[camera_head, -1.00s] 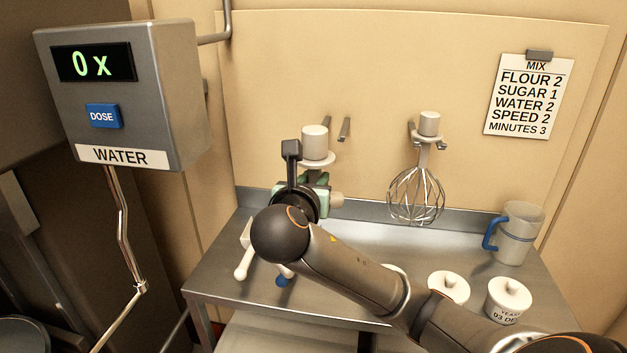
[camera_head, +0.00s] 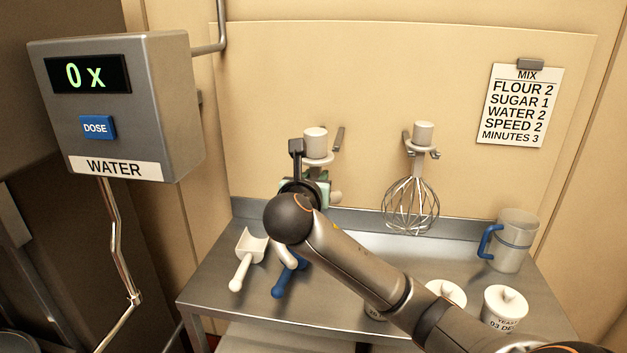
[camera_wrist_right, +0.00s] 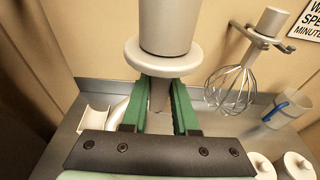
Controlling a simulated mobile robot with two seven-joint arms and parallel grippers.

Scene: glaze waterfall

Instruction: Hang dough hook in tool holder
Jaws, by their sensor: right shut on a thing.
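The dough hook's white hub (camera_head: 316,140) with its wide flange is upright in front of the back panel. My right gripper (camera_head: 318,188) is shut on the shaft just below the flange, its green fingers on either side; this also shows in the right wrist view (camera_wrist_right: 160,105). The hub (camera_wrist_right: 165,28) fills the top of that view. One holder prong (camera_head: 338,138) shows just right of the hub; the other is hidden. I cannot tell whether the flange rests on the prongs. The lower hook is mostly hidden by my wrist. My left gripper is not in view.
A whisk (camera_head: 411,200) hangs from another holder to the right. A jug (camera_head: 513,242) and lidded pots (camera_head: 505,305) stand on the metal table's right side. A white scoop (camera_head: 250,245) and a blue-handled tool (camera_head: 285,280) lie on the left. The water dispenser (camera_head: 115,110) stands at left.

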